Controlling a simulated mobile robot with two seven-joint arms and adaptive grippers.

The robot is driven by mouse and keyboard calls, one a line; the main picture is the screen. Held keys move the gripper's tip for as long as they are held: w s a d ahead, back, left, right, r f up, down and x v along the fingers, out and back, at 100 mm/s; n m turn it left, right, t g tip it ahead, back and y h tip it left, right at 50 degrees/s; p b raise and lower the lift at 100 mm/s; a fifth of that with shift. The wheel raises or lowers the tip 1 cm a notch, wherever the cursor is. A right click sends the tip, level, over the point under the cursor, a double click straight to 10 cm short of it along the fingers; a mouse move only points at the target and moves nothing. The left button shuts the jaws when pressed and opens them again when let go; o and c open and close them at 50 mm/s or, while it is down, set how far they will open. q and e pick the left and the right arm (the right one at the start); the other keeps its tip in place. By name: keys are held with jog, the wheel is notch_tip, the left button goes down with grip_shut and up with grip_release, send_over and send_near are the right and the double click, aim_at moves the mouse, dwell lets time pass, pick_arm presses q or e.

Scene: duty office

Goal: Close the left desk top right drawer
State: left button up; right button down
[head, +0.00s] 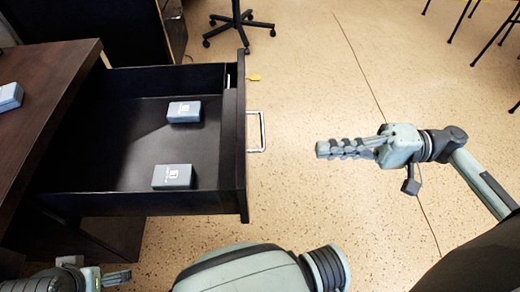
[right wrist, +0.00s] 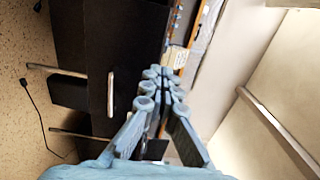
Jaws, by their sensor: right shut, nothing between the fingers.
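The dark desk drawer (head: 240,175) stands pulled well out from the left desk (head: 40,95) in the head view. Its metal handle (head: 262,132) is on the front face, to the right. My right gripper (head: 318,149) is shut and empty, to the right of the handle with a clear gap, pointing at the drawer front. It also shows in the right wrist view (right wrist: 162,74), fingers together. My left gripper (head: 130,277) is at the bottom left, partly cut off; its finger opening is unclear.
Two small grey-blue boxes lie in the drawer, one at the back (head: 184,111) and one nearer (head: 172,177). A similar box (head: 10,96) sits on the desktop. A wheeled chair base (head: 238,25) stands beyond.

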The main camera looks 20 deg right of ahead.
pick_arm(q)
jog(key=shift+w+d+f+p, duration=0.1)
jog(key=shift+w+f+p, duration=0.4)
jog(key=shift+f, duration=0.5)
pick_arm(e)
jog(key=x, duration=1.2)
jog(key=shift+a, duration=0.1)
pick_arm(q)
jog(key=shift+w+a+f, duration=0.35)
jog(key=shift+w+a, duration=0.15)
jog(key=shift+a, duration=0.1)
jog(key=shift+w+a+f, duration=0.35)
jog(key=shift+w+a, duration=0.15)
jog(key=shift+a, duration=0.05)
pick_arm(e)
jog(key=x, duration=3.4)
jog(key=shift+f, duration=0.25)
pick_arm(q)
jog(key=shift+d, duration=0.25)
